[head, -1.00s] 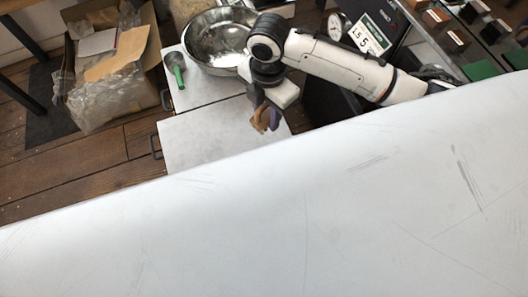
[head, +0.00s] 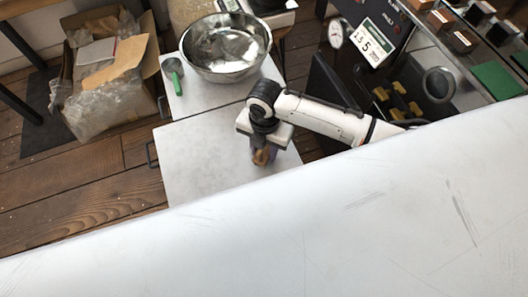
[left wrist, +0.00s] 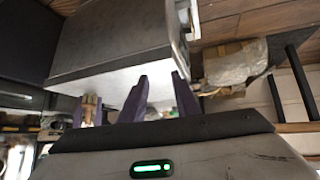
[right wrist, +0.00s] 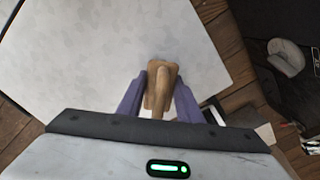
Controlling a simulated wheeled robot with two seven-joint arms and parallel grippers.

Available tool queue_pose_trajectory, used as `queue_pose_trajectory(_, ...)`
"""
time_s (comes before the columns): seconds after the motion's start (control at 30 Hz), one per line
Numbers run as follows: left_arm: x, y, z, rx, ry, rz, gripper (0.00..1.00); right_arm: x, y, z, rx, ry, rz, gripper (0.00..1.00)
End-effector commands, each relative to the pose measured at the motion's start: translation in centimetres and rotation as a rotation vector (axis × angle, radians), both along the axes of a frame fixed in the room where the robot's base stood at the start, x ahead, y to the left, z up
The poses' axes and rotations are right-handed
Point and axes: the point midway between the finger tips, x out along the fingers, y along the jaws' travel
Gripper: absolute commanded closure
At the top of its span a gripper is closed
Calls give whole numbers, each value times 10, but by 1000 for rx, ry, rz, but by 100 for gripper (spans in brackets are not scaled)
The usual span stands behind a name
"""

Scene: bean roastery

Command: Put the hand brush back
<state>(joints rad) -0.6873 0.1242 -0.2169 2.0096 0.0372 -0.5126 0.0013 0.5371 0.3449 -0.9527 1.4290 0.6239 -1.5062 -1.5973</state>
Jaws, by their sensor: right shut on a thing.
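The hand brush, with a tan wooden body, shows in the right wrist view (right wrist: 161,78) and as a small brown shape in the head view (head: 261,157). My right gripper (right wrist: 158,98) is shut on it, with a purple finger on each side. In the head view the right gripper (head: 262,155) is over the right part of the bare pale near panel (head: 205,160). I cannot tell whether the brush touches the panel. My left gripper (left wrist: 160,92) shows only in the left wrist view, with its fingers apart and nothing between them.
A steel bowl (head: 226,68) and a green-handled scoop (head: 175,80) are on the far panel (head: 193,97). A cardboard box with plastic bags (head: 105,108) stands on the wooden floor at left. A dark machine with a gauge (head: 337,33) is at right. Most of the near panel is clear.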

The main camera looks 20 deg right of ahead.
Motion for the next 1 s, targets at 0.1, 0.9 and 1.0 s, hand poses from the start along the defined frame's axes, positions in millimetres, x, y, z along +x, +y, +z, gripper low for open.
queue_pose_trajectory(0.1,-1,0,-3,-2,2,1,71,0,1,-10,1,0,1,100)
queue_pose_trajectory(0.9,-3,2,-3,5,7,-3,71,0,0,-8,1,0,1,49)
queue_pose_trajectory(1.0,-3,2,1,5,6,-3,71,1,0,4,2,-3,0,49)
